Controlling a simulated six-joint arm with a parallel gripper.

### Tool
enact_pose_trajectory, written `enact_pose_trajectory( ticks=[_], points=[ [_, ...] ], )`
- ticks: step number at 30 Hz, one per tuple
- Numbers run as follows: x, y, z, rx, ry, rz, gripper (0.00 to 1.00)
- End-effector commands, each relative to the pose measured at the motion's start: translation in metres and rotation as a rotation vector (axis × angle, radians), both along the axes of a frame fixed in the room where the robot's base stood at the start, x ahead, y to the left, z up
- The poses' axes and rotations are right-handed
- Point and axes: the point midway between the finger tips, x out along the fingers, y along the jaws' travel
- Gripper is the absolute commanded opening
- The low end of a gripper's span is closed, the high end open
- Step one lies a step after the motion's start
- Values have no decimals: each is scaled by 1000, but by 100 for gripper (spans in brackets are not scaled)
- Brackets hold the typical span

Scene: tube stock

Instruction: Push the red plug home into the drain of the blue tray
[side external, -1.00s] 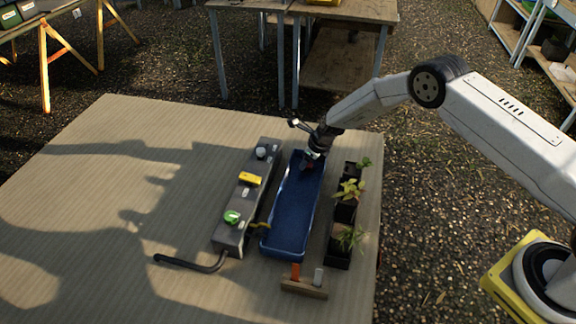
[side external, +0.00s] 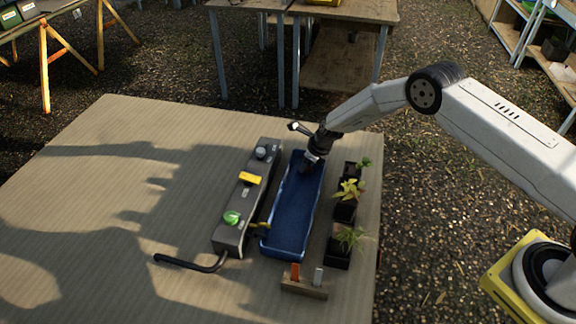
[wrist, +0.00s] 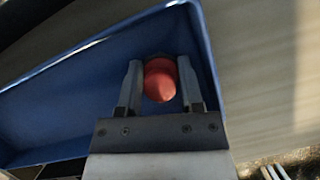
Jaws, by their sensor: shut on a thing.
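The long blue tray (side external: 294,212) lies on the table, and its far end is under my gripper (side external: 308,164). In the wrist view the red plug (wrist: 160,82) sits between the two fingers of my gripper (wrist: 160,88), which are shut on it. The wrist view also shows the tray's blue wall (wrist: 95,48) around the gripper on several sides. The gripper points down inside the far end of the tray. The drain is hidden beneath the plug and fingers, so I cannot tell how deep the plug sits.
A grey control box (side external: 236,222) with a green knob, a yellow piece and a dark pipe stands left of the tray. Potted plants (side external: 346,212) line its right side. A small wooden rack (side external: 304,289) stands in front. The table's left part is clear.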

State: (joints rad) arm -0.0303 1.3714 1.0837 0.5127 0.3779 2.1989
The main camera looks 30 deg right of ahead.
Motion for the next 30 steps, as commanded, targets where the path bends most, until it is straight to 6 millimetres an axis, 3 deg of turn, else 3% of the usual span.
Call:
enact_pose_trajectory(
  ticks=[2,3,6,20,30],
  points=[
    [-4,0,-6,-2,8,0,0],
    [-4,0,-6,-3,9,0,57],
    [-4,0,-7,-2,10,0,88],
    [-8,2,-1,1,17,5,88],
    [-13,-7,30,-1,3,-2,88]
  ],
)
